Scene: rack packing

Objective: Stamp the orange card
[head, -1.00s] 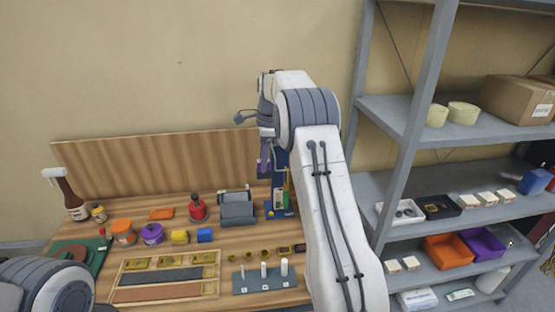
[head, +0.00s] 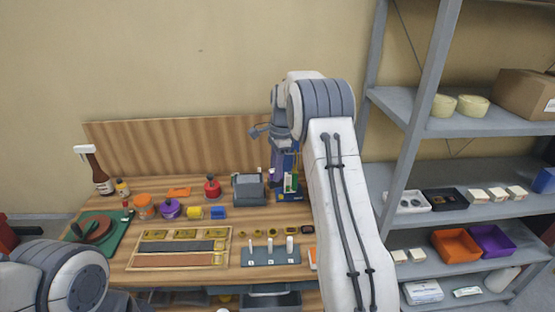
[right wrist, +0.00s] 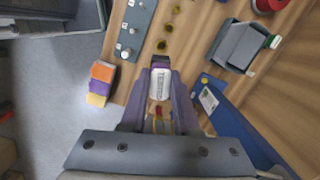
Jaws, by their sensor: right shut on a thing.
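A stack with orange, purple and yellow layers (right wrist: 102,82) sits by the table edge in the right wrist view. My right gripper (head: 279,163) is beside a blue stand (head: 287,176), partly hidden by my arm. In the right wrist view the gripper (right wrist: 159,110) is shut on a small white-faced block (right wrist: 161,84) with dark marks, held over the table. My left arm shows at lower left; its gripper is out of view.
A grey device (head: 248,188) stands left of the blue stand. A blue-grey plate (head: 262,256) with white pegs and a wooden tray (head: 225,256) are in front. Grey shelves (head: 386,182) with boxes and bins stand at right.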

